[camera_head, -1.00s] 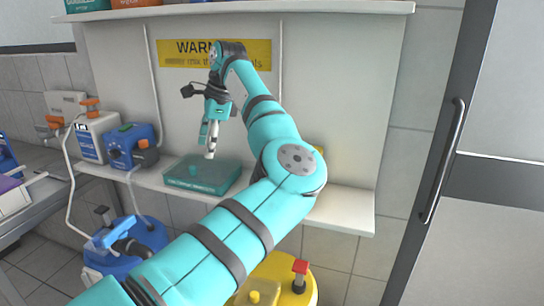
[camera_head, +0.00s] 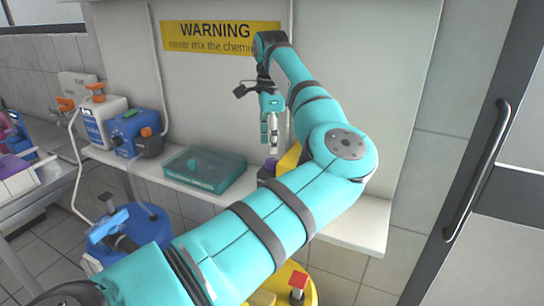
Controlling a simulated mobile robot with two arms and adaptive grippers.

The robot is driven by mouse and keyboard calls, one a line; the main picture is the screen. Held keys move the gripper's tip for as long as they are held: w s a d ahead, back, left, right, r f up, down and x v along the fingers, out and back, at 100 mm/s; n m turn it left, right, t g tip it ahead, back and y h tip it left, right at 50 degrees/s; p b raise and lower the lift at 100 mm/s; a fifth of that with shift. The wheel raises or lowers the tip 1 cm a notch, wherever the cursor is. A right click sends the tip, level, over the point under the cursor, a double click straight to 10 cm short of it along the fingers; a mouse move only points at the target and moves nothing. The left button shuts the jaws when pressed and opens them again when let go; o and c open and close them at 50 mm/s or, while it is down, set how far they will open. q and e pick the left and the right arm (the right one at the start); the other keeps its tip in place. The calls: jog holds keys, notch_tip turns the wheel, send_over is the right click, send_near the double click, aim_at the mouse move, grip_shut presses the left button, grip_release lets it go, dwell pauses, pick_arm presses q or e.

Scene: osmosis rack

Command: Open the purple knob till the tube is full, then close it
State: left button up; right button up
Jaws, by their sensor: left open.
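The purple knob (camera_head: 269,168) shows small and dark on the shelf, at the left side of a yellow unit (camera_head: 290,158). My arm hides most of that unit. My left gripper (camera_head: 271,148) points down with open fingers, just above the purple knob in the picture. I see nothing between its fingers, and I cannot tell whether they touch the knob. I cannot make out the tube to be filled. My right gripper is out of view.
A teal lidded box (camera_head: 204,168) lies on the shelf left of the gripper. A blue unit (camera_head: 135,132) and a white canister (camera_head: 102,120) stand farther left. A blue drum (camera_head: 140,235) and a yellow drum (camera_head: 268,297) are below. The shelf's right end is clear.

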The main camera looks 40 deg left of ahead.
aim_at(272, 160)
pick_arm(q)
notch_tip(272, 160, down, 4)
jog(key=shift+w+f+p, duration=0.1)
jog(key=shift+f+p, duration=0.05)
jog(key=shift+p, duration=0.15)
jog(key=shift+f, duration=0.6)
jog(key=shift+c, duration=0.8)
grip_shut()
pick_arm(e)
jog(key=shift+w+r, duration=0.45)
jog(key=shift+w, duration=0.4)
